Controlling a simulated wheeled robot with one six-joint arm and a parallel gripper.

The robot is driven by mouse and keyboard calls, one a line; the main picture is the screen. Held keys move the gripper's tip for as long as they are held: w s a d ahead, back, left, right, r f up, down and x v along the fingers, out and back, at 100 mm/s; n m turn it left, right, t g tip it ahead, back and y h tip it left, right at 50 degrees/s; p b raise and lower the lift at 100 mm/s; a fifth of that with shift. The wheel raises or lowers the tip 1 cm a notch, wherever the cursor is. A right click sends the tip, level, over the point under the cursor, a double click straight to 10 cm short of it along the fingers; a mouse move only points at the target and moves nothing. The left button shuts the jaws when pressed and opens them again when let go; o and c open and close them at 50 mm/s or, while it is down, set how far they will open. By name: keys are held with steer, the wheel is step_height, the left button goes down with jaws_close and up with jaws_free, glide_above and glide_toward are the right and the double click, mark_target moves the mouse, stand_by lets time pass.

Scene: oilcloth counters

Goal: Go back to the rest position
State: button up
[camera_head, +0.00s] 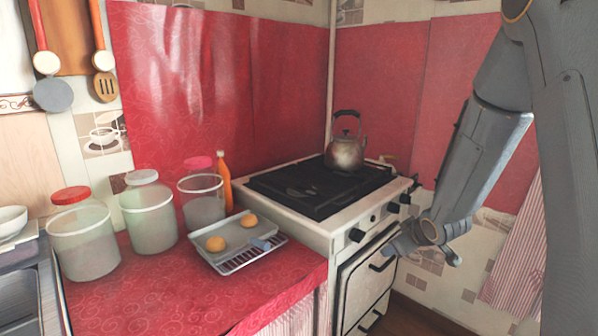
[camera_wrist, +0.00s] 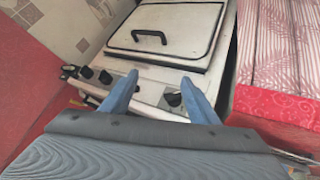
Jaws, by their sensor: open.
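My gripper (camera_wrist: 160,92) is open and empty. In the wrist view its two blue fingers stand apart at the middle, with the front of the stove behind them. In the head view my gripper (camera_head: 425,246) hangs at the lower right, in front of the stove's right side. It appears to touch nothing, though the fingertips are hard to make out there.
The white stove (camera_head: 310,222) has a kettle (camera_head: 345,152) on top and knobs in front. A striped cloth (camera_head: 515,265) hangs right.

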steer(key=s+a+r+m+g, duration=0.1)
steer(key=s+a+m+g, duration=0.1)
steer(key=s, duration=0.8)
steer(key=s+a+r+m+g, duration=0.2)
steer(key=s+a+g, duration=0.2)
steer(key=s, duration=0.6)
steer(key=s+a+r+m+g+p, duration=0.1)
steer(key=s+a+m+g, duration=0.1)
steer(key=s, duration=0.9)
steer(key=shift+a+r+g+h, duration=0.15)
steer(key=shift+a+g+h, duration=0.15)
steer(key=shift+a+g, duration=0.1)
steer(key=shift+s, duration=0.1)
